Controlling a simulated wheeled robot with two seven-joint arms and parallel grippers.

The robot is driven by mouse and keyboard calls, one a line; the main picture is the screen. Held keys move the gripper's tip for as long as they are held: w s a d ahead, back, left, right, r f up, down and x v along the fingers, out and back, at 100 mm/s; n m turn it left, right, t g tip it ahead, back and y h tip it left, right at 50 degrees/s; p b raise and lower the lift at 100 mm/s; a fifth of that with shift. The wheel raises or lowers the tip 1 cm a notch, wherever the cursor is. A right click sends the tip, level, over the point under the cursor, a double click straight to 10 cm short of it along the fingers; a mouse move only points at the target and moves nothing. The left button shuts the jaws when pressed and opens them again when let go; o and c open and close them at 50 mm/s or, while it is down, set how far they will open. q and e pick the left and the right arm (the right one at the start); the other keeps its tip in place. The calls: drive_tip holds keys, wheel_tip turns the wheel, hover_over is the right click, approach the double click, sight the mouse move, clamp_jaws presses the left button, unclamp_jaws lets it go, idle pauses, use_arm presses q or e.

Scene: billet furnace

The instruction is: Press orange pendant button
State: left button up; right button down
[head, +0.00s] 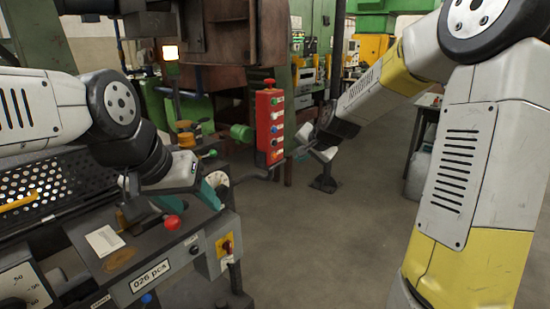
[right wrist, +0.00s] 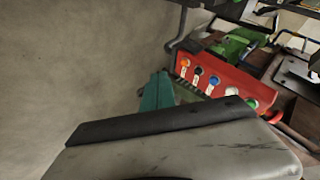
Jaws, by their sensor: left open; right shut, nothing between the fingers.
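The red pendant (head: 262,126) hangs upright in the middle of the head view, with a column of buttons on its face. Its orange button (head: 275,154) is the lowest one. In the right wrist view the pendant lies slanted at right, and the orange button (right wrist: 185,62) is at the near left end of the row. My right gripper (head: 299,152) is shut and empty, just right of the pendant's lower end, seemingly a small gap away. Its teal finger (right wrist: 157,92) points towards that end in the wrist view. My left gripper (head: 212,187) is open over the machine console at left.
The console (head: 165,255) at lower left carries a red mushroom button (head: 172,222) and a yellow switch box (head: 226,246). A green machine column (head: 309,80) stands behind the pendant. A dark floor stand (head: 325,182) is beyond the right gripper. The floor in the middle is clear.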

sight(274, 156)
drive_tip(key=w+d+f+m+t, duration=0.2)
drive_tip(key=w+f+m, duration=0.4)
drive_tip(key=w+f, duration=0.3)
drive_tip(key=w, duration=0.3)
drive_tip(key=shift+w+d+m, duration=0.2)
drive_tip(key=shift+m, duration=0.2)
drive_tip(key=w+a, duration=0.5)
drive_tip(key=a, duration=0.2)
drive_tip(key=shift+w, duration=0.25)
idle(1.4)
drive_tip(key=shift+w+a, duration=0.25)
drive_tip(key=shift+a, duration=0.05)
drive_tip(key=shift+w+a, duration=0.35)
drive_tip(key=shift+a, duration=0.05)
idle(0.8)
idle(0.3)
drive_tip(key=shift+s+d, duration=0.6)
drive_tip(key=shift+d, duration=0.15)
